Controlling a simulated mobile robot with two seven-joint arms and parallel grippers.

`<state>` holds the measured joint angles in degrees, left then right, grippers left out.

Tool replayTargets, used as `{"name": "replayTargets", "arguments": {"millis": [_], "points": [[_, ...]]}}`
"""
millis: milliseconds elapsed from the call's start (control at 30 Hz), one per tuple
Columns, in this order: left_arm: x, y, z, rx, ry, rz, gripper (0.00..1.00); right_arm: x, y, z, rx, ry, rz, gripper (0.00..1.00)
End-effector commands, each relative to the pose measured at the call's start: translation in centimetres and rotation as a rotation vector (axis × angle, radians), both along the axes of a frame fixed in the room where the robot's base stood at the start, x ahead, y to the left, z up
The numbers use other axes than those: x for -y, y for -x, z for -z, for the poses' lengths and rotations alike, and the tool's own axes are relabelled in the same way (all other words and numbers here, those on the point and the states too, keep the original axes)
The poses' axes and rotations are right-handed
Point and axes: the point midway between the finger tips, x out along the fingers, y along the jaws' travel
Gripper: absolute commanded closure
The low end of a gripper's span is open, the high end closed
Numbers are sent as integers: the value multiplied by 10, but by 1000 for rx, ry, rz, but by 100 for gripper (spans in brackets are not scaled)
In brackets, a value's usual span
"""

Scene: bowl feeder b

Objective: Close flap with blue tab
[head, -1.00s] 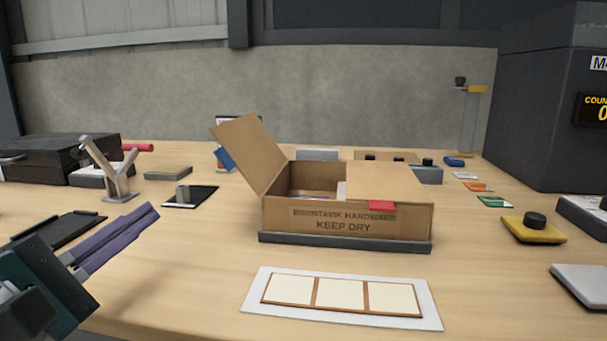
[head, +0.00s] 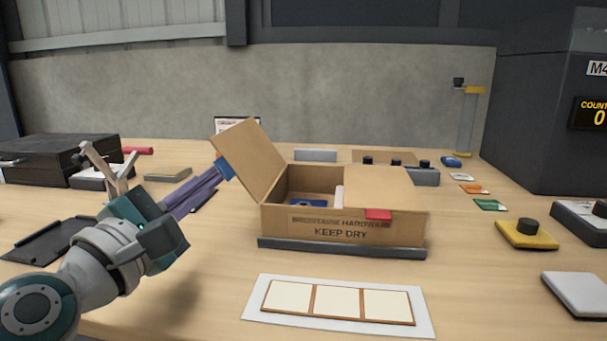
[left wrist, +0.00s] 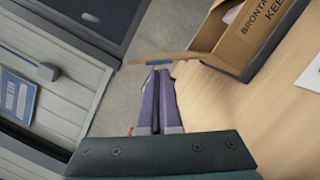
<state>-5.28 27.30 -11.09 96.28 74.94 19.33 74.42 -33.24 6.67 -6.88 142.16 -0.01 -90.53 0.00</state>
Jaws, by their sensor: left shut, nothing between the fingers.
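A cardboard box (head: 285,225) stands on a dark base on the table. Its left flap (head: 252,160) is raised and leans outward to the left. The blue tab (head: 224,168) is on that flap's outer left side. The right flap (head: 378,187), with a red tab (head: 378,214), lies down over the box's right half. My left gripper (head: 218,173) is shut and empty, its purple fingertips at or very near the blue tab; contact is not clear. In the left wrist view the fingertips (left wrist: 158,72) point at the flap's edge with the blue tab (left wrist: 158,63). My right gripper is not in view.
A white card with three panels (head: 338,306) lies in front of the box. A wooden forked stand (head: 112,165) and a black case (head: 60,158) are at left. A yellow button block (head: 527,233) is at right.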

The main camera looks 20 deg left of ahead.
Motion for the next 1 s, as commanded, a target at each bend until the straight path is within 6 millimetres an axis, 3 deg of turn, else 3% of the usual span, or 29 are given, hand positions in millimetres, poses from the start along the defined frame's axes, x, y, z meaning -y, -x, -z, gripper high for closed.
{"name": "replayTargets", "arguments": {"millis": [767, 1000], "points": [[5, -1, -7, -25, -101, 0, 100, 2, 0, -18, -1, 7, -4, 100], [8, -2, -14, -42, -171, 1, 100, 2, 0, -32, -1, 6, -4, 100]]}}
